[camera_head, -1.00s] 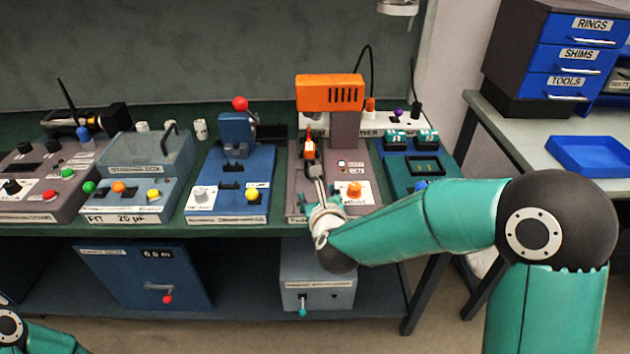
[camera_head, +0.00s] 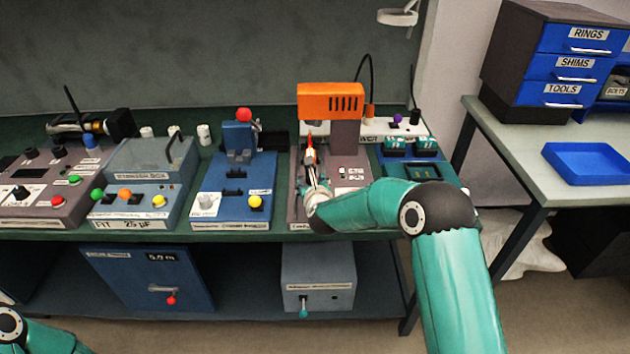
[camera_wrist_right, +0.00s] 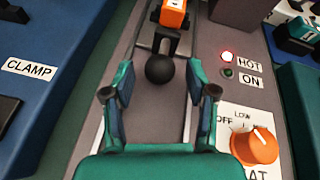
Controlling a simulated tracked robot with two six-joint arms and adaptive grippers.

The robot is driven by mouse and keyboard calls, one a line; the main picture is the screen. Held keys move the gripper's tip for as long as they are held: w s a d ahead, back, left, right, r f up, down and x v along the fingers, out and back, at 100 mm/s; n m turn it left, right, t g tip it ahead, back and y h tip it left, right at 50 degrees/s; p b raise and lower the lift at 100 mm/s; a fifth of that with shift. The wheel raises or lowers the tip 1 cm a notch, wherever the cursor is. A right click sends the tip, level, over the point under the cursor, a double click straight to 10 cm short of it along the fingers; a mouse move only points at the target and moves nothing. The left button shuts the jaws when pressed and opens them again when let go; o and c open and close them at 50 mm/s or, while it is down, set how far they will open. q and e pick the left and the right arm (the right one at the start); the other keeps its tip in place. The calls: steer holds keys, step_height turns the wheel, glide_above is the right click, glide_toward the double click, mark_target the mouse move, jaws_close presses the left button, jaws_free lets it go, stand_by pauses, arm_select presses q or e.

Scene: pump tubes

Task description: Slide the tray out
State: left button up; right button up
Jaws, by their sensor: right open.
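The heating machine (camera_head: 331,96) has an orange head and a grey base. In the right wrist view a black ball knob (camera_wrist_right: 160,69) stands at the front of a metal slide, taken as the tray (camera_wrist_right: 185,118). An orange block (camera_wrist_right: 173,14) sits behind the knob; it also shows in the head view (camera_head: 310,146). My right gripper (camera_wrist_right: 160,82) is open, its fingertips on either side of the knob with gaps showing. In the head view my right gripper (camera_head: 314,182) is over the machine's base. My left gripper is out of view.
Right of the slide are a lit red HOT lamp (camera_wrist_right: 228,56) and an orange heat knob (camera_wrist_right: 254,147). A blue clamp station (camera_head: 234,185) stands close on the left, a teal station (camera_head: 423,169) on the right. A blue bin (camera_head: 590,163) lies on the side table.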

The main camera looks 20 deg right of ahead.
jaws_close()
stand_by(0.3)
